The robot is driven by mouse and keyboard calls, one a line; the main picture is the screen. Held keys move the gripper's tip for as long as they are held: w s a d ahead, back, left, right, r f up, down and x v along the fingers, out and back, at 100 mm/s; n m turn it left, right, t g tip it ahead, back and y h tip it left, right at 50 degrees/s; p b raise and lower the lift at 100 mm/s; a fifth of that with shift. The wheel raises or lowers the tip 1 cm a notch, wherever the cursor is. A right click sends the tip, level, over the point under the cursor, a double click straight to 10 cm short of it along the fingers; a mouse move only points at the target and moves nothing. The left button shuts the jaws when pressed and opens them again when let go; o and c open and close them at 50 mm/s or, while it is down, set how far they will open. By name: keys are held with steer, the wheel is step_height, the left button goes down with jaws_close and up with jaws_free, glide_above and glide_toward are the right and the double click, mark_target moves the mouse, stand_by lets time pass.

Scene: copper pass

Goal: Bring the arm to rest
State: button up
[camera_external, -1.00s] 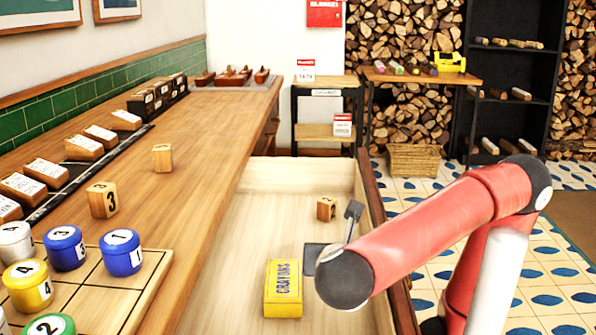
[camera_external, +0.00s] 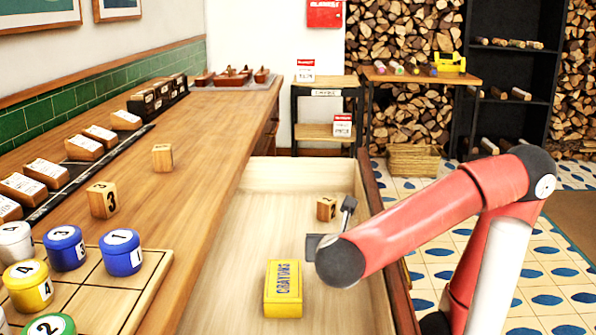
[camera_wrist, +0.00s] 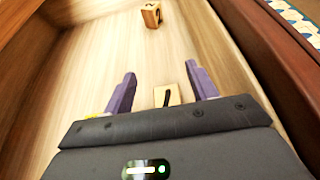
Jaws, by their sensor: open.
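My gripper (camera_external: 331,226) is raised over the open drawer (camera_external: 235,225). In the wrist view its two purple fingers (camera_wrist: 160,72) are apart, with nothing visibly gripped. A wooden number block (camera_wrist: 168,97) shows low between the fingers, partly hidden by the gripper body; I cannot tell its height below. Another wooden block (camera_wrist: 151,14) stands farther along the drawer floor. One block (camera_external: 326,208) shows in the outside view, beside the gripper. A yellow crayon box (camera_external: 284,288) lies in the drawer, left of and below my gripper in the picture.
The wooden counter (camera_external: 215,125) runs along the left. It holds two number blocks (camera_external: 102,200), a tray with lidded paint pots (camera_external: 122,252) and a row of labelled blocks (camera_external: 48,172). The drawer's right wall (camera_external: 372,195) is close to my arm. Tiled floor lies right.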

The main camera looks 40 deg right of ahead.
steer(key=shift+w+d+f+b, duration=0.3)
steer(key=shift+d+f+b, duration=0.05)
steer(key=shift+f, duration=0.15)
steer(key=shift+w+d+f+b, duration=0.3)
steer(key=shift+f+b, duration=0.05)
steer(key=shift+f, duration=0.1)
steer(key=shift+f+b, duration=0.15)
steer(key=shift+b, duration=0.2)
steer(key=shift+r+p, duration=0.45)
steer(key=shift+p, duration=0.1)
steer(key=shift+a, duration=0.1)
steer(key=shift+f, duration=0.15)
